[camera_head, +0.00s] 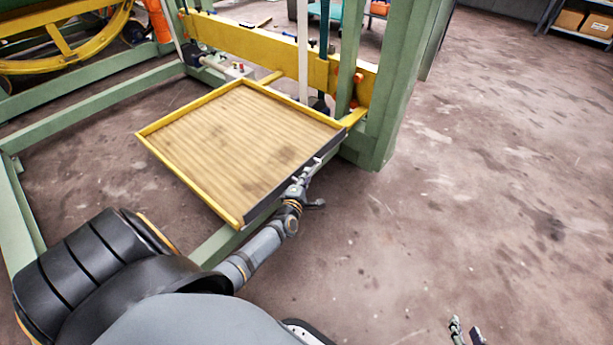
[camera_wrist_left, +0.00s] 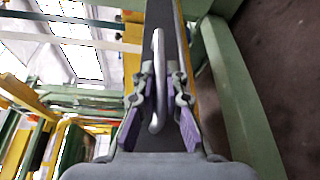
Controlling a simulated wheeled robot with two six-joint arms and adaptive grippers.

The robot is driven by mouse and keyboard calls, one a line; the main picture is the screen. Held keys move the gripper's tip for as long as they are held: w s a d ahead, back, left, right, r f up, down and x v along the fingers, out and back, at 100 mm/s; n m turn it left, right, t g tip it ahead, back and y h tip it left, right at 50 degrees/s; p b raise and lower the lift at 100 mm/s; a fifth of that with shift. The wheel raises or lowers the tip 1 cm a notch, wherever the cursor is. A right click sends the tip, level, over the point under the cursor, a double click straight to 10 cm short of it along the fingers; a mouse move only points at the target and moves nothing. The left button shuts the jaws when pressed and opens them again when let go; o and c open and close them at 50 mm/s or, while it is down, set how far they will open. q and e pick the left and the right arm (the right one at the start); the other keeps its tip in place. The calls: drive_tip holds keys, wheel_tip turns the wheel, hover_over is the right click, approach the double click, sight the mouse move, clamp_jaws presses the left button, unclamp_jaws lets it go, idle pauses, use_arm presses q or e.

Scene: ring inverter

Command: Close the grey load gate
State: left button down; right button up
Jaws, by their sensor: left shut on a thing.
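The grey load gate (camera_head: 268,207) is a long dark strip along the near right edge of the yellow-rimmed platform (camera_head: 240,140). In the left wrist view the gate (camera_wrist_left: 158,18) runs up the middle, with a metal bar handle (camera_wrist_left: 157,50) on it. My left gripper (camera_head: 305,175) is at the middle of the gate. In the left wrist view its purple-padded fingers (camera_wrist_left: 158,105) are on both sides of the handle, shut on it. My right gripper (camera_head: 466,328) is at the bottom right of the head view, apart from everything, its two fingers spread and empty.
A green post (camera_head: 388,90) stands at the platform's right corner, beside a yellow beam (camera_head: 260,48). Green frame rails (camera_head: 95,103) run left of the platform. The floor (camera_head: 480,180) on the right is clear. Shelves with boxes (camera_head: 570,20) stand far back right.

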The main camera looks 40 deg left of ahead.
use_arm(q)
drive_tip(key=c, duration=1.4)
unclamp_jaws()
drive_tip(key=v, duration=1.2)
